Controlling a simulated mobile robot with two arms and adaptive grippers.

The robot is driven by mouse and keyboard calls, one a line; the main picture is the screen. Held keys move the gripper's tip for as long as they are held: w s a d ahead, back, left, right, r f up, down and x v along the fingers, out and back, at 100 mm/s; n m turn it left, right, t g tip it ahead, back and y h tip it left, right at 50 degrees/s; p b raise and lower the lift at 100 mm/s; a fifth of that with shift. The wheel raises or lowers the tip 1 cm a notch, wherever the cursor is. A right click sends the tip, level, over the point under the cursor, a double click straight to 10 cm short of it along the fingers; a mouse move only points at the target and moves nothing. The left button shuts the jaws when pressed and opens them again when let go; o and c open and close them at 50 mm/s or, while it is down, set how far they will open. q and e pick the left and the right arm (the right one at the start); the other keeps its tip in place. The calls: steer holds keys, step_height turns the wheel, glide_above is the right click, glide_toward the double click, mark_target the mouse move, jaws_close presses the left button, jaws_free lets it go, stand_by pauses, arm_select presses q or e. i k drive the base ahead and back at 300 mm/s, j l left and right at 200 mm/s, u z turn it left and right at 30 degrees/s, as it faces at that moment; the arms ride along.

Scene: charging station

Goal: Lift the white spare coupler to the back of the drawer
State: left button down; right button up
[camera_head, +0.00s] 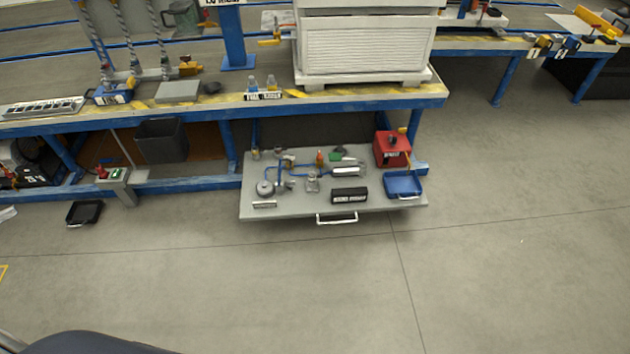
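A grey drawer (290,208) with a front handle (337,218) is pulled out below the blue workbench, in the middle of the head view. Several small items lie on it. A whitish cylinder-like piece (349,171) lies right of its centre, and a small pale upright piece (312,184) stands near the middle. Either could be the white spare coupler; they are too small to tell. The rear of the drawer lies under the bench edge. Neither of my grippers is in view.
On the drawer are a black labelled block (349,195), a blue tray (403,185), a red box (393,149) and a round grey part (265,188). The workbench top (370,95) overhangs behind. The floor in front is clear. A black tray (84,212) lies at left.

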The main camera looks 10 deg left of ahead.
mark_target(312, 176)
steer(key=i+j+z, duration=0.3)
steer(key=i+j, duration=0.5)
steer(key=i+j+z, duration=0.35)
steer(key=i+j, duration=0.6)
steer(key=j, duration=0.15)
